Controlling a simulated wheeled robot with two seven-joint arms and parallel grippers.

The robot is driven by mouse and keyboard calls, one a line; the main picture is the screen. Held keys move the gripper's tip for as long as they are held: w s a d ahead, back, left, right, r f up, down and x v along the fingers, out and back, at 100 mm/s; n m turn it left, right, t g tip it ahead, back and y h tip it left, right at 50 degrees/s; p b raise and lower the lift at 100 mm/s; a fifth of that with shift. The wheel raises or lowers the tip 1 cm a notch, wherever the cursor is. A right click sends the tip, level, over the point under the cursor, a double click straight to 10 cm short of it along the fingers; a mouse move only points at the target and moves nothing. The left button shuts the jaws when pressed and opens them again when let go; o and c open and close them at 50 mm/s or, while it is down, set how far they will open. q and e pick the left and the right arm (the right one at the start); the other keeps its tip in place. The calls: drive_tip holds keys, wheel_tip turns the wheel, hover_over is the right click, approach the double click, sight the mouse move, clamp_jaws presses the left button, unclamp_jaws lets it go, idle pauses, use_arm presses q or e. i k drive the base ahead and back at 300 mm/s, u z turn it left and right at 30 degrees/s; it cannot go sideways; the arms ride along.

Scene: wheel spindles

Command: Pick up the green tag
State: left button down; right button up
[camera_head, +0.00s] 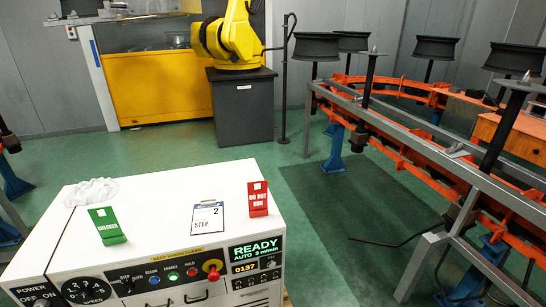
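The green tag (107,225) stands on the left part of the white control cabinet's top (160,215). It leans back a little, has a foot at its front, and bears a white label that seems to read "CHECKED". A red tag (258,199) marked "DO NOT RUN" stands at the right of the same top. Neither of my grippers is in view, and nothing touches the green tag.
A white crumpled cloth (92,192) lies behind the green tag. A clipboard card (207,217) marked "STEP 2" lies between the tags. The cabinet's front panel (150,283) carries knobs and buttons. An orange conveyor (420,150) with wheel spindles stands right; a yellow robot (232,38) stands behind.

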sight(110, 230)
drive_tip(key=u, duration=1.3)
drive_tip(key=k, duration=0.5)
drive_tip(key=u, duration=0.6)
drive_tip(key=i, duration=0.75)
drive_tip(key=z, duration=0.05)
